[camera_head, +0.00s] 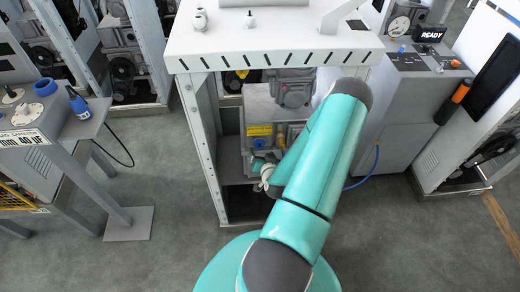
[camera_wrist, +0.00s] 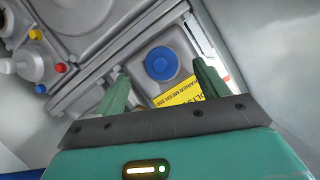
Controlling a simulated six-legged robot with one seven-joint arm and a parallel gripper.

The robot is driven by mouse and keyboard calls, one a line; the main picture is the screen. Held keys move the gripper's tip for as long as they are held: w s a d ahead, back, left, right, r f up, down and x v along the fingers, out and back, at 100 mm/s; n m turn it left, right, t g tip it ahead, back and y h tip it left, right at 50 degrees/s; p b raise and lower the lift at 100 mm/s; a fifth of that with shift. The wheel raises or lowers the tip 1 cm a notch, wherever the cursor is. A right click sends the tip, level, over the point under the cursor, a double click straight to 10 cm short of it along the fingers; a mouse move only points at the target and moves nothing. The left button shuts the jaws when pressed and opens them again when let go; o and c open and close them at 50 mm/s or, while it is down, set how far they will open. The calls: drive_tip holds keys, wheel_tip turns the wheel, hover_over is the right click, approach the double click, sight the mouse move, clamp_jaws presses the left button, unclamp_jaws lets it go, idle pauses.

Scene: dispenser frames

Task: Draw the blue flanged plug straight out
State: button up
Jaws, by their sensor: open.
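The blue flanged plug (camera_wrist: 161,63) shows in the wrist view as a round blue disc with a darker round centre, set in a grey panel beside a yellow label (camera_wrist: 180,96). My gripper (camera_wrist: 159,67) is open, with one green finger to each side of the plug in the picture. I see no contact, and the gap in depth is hard to judge. In the head view my teal arm reaches down to the grey machine (camera_head: 258,105) inside the white frame, and hides part of it. The fingers are not clear there.
In the wrist view a grey fitting (camera_wrist: 27,63) with small red, yellow and blue knobs stands at the left. A side table (camera_head: 70,125) stands left; open floor lies between.

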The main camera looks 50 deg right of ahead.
drive_tip(key=shift+x, duration=2.25)
drive_tip(key=c, duration=0.7)
drive_tip(key=o, duration=0.7)
drive_tip(key=shift+s+a+r, duration=0.1)
approach(260, 149)
drive_tip(key=v, duration=0.3)
drive_tip(key=shift+s+a, duration=0.2)
drive_tip(key=shift+s, duration=0.2)
